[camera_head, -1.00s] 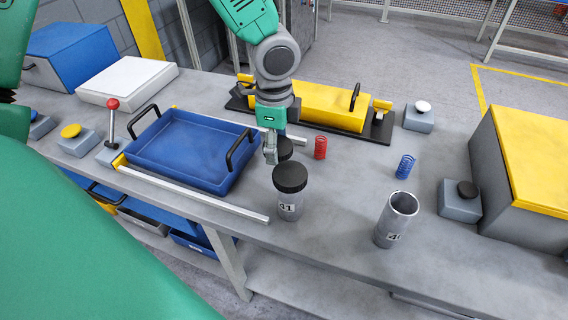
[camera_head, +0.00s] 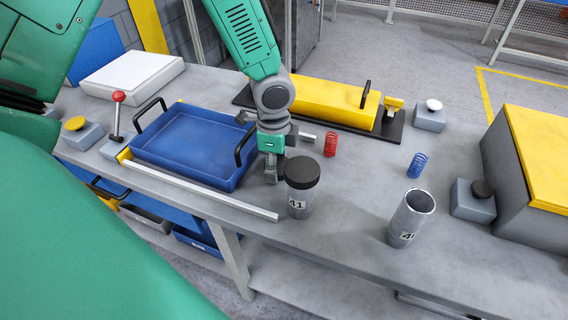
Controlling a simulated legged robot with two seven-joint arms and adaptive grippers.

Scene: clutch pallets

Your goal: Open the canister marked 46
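A clear canister with a black lid (camera_head: 302,173) stands upright near the bench's front edge, and its label reads 41. To its right stands an open grey cylinder (camera_head: 405,224) with no lid on it. Its label begins with 4, but the second digit is turned away, so I cannot tell whether it reads 46. My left gripper (camera_head: 273,172) points down just left of and behind canister 41. Its fingers are narrow in this view and partly overlapped, so their opening and any contact with the canister cannot be told. My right gripper is not in view.
A blue tray (camera_head: 190,180) with black handles lies to the left, with a metal rail (camera_head: 215,199) before it. A red spring (camera_head: 330,144) and a blue spring (camera_head: 417,165) stand behind the canisters. A yellow-lidded box (camera_head: 540,160) is at right. The bench between the canisters is clear.

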